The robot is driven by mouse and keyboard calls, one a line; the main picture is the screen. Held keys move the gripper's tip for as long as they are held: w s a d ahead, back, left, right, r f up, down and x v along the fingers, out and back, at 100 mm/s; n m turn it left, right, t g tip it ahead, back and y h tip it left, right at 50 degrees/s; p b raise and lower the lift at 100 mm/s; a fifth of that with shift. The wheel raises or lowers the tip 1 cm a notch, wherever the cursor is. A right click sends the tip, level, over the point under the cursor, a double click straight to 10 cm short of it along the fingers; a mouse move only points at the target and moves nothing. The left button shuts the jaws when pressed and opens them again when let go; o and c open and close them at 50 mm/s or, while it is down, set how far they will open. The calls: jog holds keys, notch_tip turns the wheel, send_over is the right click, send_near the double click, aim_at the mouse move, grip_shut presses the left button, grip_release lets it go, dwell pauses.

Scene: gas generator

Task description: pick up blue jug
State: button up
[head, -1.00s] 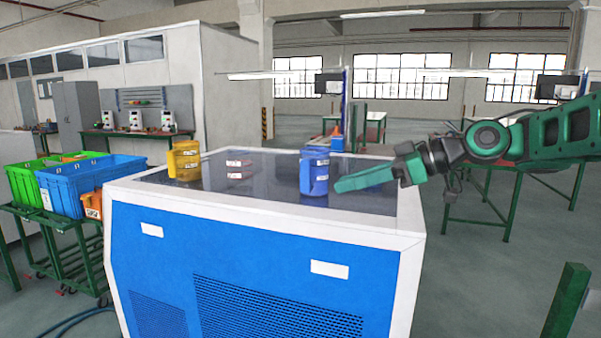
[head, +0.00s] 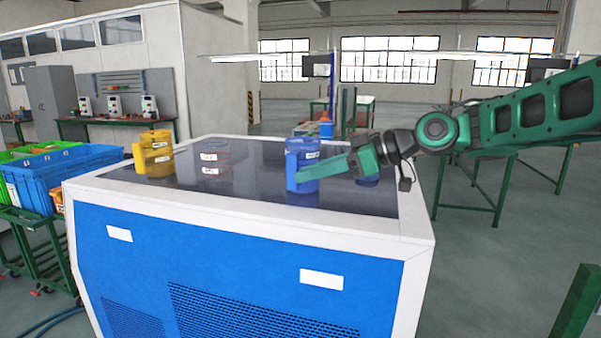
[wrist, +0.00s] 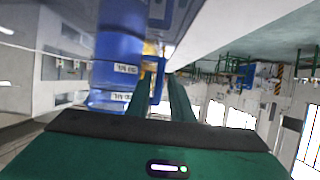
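The blue jug (head: 302,153) stands upright on the dark top of the blue-and-white machine (head: 250,245), with white labels on its side. My gripper (head: 302,177) reaches in from the right, and its green fingers overlap the jug's lower part in the head view. In the wrist view the jug (wrist: 118,58) is at upper left, very close. The fingers (wrist: 160,88) are parted there, with the jug's blue handle (wrist: 157,78) showing between them. I cannot tell whether either finger touches the handle.
A yellow jug (head: 153,154) stands at the left of the machine top. Pale red, labelled shapes (head: 215,160) show between the jugs. Blue and green crates (head: 60,172) sit on a green cart at far left. The top's front is clear.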

aim_at(292, 190)
jog(key=x, duration=0.5)
grip_shut()
dwell(1.4)
